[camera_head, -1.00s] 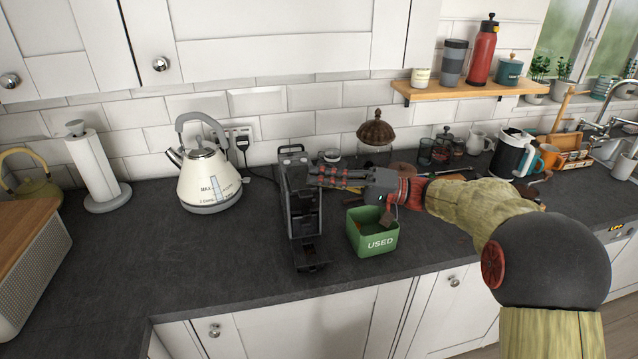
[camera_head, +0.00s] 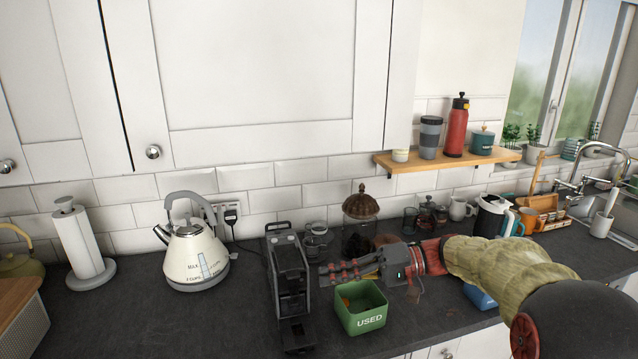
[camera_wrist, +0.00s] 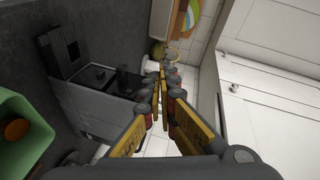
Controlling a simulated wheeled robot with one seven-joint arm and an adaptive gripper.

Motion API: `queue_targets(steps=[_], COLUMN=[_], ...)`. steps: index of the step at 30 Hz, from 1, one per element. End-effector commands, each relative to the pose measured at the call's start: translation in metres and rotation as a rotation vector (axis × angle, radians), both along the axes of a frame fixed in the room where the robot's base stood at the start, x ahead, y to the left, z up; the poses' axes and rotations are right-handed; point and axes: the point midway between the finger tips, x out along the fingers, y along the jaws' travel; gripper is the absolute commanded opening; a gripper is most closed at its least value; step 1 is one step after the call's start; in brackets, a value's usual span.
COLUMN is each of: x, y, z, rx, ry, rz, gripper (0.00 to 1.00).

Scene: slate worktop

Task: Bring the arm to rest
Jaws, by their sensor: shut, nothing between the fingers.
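My gripper (camera_head: 342,273) is shut and empty in the head view. It points left, with its fingertips in front of or beside the upper right side of the black coffee machine (camera_head: 290,277); whether they touch it I cannot tell. In the wrist view my gripper (camera_wrist: 163,72) has its fingers together, with the coffee machine (camera_wrist: 95,95) to their left. My arm reaches in from the lower right of the head view.
A green bin marked USED (camera_head: 362,318) stands below my gripper, with something orange-brown inside. A cream kettle (camera_head: 195,255) and a paper towel roll (camera_head: 82,243) stand to the left. A wooden shelf (camera_head: 445,160) holds bottles and pots.

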Motion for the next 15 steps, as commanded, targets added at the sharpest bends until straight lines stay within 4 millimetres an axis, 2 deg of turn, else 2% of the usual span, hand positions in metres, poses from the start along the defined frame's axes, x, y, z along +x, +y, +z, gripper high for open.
queue_targets(steps=[1, 4, 7, 11, 15], x=[-0.024, -0.067, -0.108, -0.159, -0.206], y=[0.006, 0.007, 0.000, -0.021, -0.055], z=[0.004, -0.003, -0.011, -0.024, -0.037], rx=[-0.086, -0.267, -0.443, -0.662, -0.876], ry=[0.017, 0.060, 0.081, 0.077, 0.032], rz=[0.006, -0.005, -0.035, -0.100, -0.202], gripper=[0.00, 0.00, 0.00, 0.00, 0.00])
